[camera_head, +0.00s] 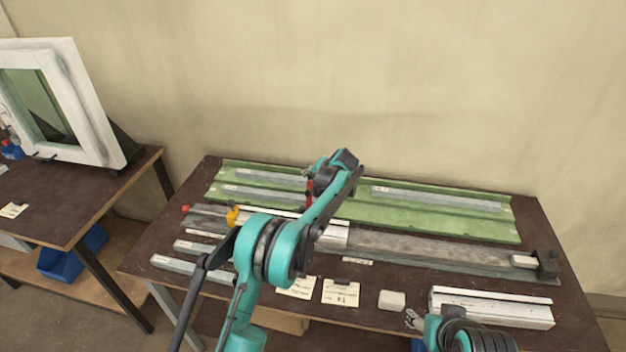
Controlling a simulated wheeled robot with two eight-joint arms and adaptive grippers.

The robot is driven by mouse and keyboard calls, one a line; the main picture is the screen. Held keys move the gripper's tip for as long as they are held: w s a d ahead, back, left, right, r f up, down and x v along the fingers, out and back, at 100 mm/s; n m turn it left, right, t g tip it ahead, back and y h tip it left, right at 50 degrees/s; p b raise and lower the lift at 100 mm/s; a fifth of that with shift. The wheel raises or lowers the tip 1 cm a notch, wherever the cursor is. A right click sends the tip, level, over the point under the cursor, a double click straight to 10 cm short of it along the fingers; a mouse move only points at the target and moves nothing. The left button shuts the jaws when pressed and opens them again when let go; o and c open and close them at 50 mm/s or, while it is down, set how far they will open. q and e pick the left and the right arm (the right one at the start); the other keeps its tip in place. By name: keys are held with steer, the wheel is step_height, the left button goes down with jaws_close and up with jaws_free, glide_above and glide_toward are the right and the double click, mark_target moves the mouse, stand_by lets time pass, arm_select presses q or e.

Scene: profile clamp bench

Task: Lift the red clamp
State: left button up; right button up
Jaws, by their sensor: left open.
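The red clamp (309,189) shows as a small upright red piece with dark parts, near the middle of the bench by the back green profile tray. My left arm reaches over the bench from the front, and its left gripper (316,172) is right at the clamp's upper part. The gripper is open; its fingers are small and partly hidden by my wrist, so contact cannot be told. The clamp's lower part is partly hidden by my arm. My right gripper (413,319) is low at the front edge, apart from the clamp; its finger opening is too small to read.
A dark end stop (546,264) is at the right. White profiles (490,307), a white block (391,300) and paper cards (341,292) lie in front. A window frame (85,105) stands on the left table.

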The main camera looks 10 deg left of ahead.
arm_select(q)
steer(key=v, duration=1.1)
steer(key=shift+s+d+r, duration=0.15)
steer(key=shift+s+r, duration=0.05)
steer(key=shift+r, duration=0.1)
